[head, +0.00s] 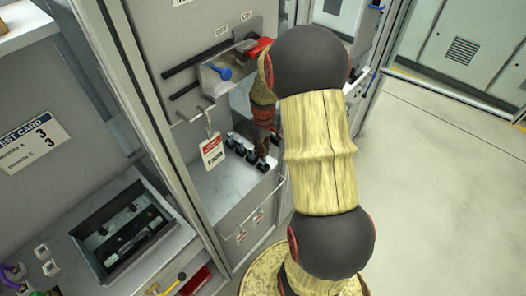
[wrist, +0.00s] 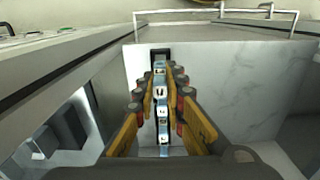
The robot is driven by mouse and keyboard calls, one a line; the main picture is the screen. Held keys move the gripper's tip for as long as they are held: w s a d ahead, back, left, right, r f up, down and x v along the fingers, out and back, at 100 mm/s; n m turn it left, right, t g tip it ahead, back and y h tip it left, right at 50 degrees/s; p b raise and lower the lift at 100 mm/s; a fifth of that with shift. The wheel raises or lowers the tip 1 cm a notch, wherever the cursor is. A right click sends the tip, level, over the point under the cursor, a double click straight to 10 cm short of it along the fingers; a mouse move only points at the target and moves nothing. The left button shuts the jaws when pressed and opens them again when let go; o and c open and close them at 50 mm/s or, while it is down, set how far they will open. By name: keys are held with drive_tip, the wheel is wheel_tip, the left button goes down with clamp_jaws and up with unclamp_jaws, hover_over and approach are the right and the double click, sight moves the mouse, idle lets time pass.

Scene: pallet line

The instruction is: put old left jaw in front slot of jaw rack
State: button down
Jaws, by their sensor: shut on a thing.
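My gripper (head: 263,150) points down at the marble-look shelf in the head view, partly hidden by my arm. In the wrist view its fingers (wrist: 166,76) are closed in on either side of a narrow row of pale metal blocks with dark holes. They are shut on a small piece that I take as the old left jaw (wrist: 160,72), though it is hard to tell from the blocks in line with it. The jaw rack (head: 240,148) is a short row of dark holders on the shelf. Its dark end (wrist: 160,54) shows just beyond the fingertips. Whether the jaw is seated in the slot cannot be seen.
A white and red tag (head: 212,150) hangs left of the rack. A bracket with a blue knob (head: 219,71) sits on the panel above. A rail (wrist: 215,13) runs along the shelf's front edge. Bare shelf (wrist: 230,85) lies right of the row in the wrist view.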

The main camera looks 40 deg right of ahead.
drive_tip(key=shift+s+f+b, duration=0.1)
drive_tip(key=shift+f+b, duration=0.6)
drive_tip(key=shift+f, duration=0.7)
drive_tip(key=shift+f, duration=0.5)
drive_tip(key=c, duration=1.8)
unclamp_jaws()
drive_tip(key=shift+o, duration=0.2)
